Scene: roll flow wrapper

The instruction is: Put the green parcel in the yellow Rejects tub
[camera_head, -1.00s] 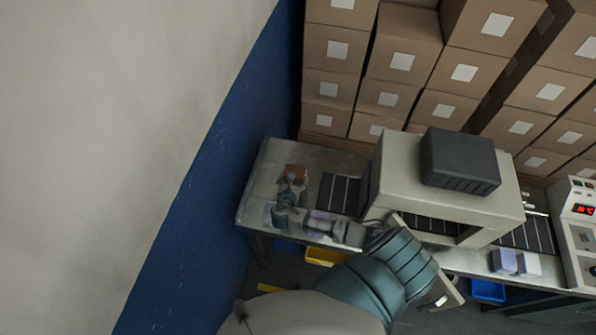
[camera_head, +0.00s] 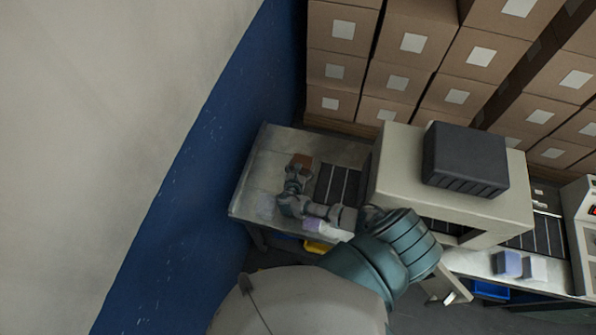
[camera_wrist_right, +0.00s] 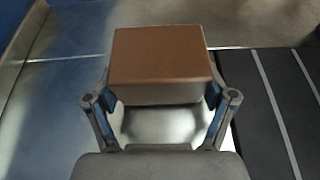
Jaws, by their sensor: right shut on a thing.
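My right gripper (camera_head: 299,168) reaches over the left part of the metal table and is shut on a brown-orange parcel (camera_head: 301,160). In the right wrist view the parcel (camera_wrist_right: 161,58) sits between the two fingertips (camera_wrist_right: 162,98). I cannot tell whether it touches the table. No parcel that looks green shows in either view. A yellow tub (camera_head: 318,247) shows as a small piece below the table's front edge, mostly hidden by the table and my right arm. My left gripper is not in view.
The table (camera_head: 262,160) also bears pale lilac pieces (camera_head: 316,226). A dark belt (camera_head: 338,185) runs right into a beige machine (camera_head: 400,155) with a black box on top. A blue tub (camera_head: 490,291) is below right. Stacked cartons (camera_head: 390,75) stand behind.

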